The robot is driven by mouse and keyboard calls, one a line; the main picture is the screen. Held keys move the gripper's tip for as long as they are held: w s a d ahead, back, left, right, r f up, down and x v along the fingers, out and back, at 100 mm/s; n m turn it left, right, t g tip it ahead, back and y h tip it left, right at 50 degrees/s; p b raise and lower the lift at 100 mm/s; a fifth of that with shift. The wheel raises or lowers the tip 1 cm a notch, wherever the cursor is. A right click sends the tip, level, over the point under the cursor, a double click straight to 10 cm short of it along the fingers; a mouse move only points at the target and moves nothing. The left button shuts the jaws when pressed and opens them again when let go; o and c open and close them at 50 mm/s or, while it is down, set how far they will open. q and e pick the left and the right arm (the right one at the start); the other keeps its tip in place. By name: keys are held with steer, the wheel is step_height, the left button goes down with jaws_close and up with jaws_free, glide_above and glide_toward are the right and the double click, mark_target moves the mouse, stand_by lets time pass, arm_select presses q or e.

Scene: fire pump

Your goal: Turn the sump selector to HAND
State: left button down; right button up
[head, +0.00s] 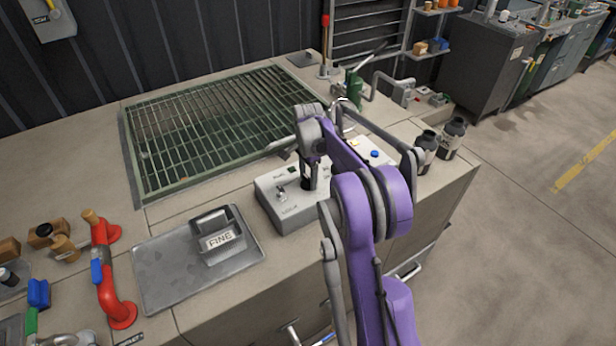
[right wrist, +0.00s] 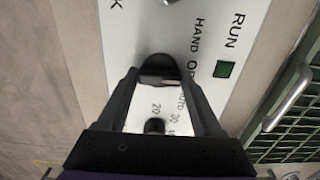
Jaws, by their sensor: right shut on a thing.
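The sump selector is a black knob (right wrist: 158,66) on a pale control panel (right wrist: 185,25), with HAND, OFF and a partly hidden AUTO printed beside it. My right gripper (right wrist: 158,76) is shut on this knob, one finger on each side. The knob's pointing direction is hidden between the fingers. In the head view, my right gripper (head: 312,178) reaches down onto the control box (head: 290,215), and the purple arm covers part of the box. My left gripper is not in view.
A green RUN lamp (right wrist: 223,69) and a second black knob (right wrist: 154,126) with a number scale are close to the fingers. A green floor grating (head: 215,125) lies behind the box. A grey tray (head: 165,270) and a red handle (head: 108,280) are at the left.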

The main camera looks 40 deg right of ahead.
steer(key=c, duration=0.4)
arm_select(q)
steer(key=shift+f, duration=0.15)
arm_select(e)
steer(key=shift+n, duration=0.3)
steer(key=n+b, duration=0.1)
steer(key=n, duration=0.3)
steer(key=shift+n, duration=0.4)
steer(key=n, duration=0.3)
steer(key=shift+b, duration=0.35)
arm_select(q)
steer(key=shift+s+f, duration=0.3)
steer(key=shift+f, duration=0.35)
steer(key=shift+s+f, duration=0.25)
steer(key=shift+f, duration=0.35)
arm_select(e)
steer(key=shift+n, duration=1.7)
steer(key=o, duration=1.4)
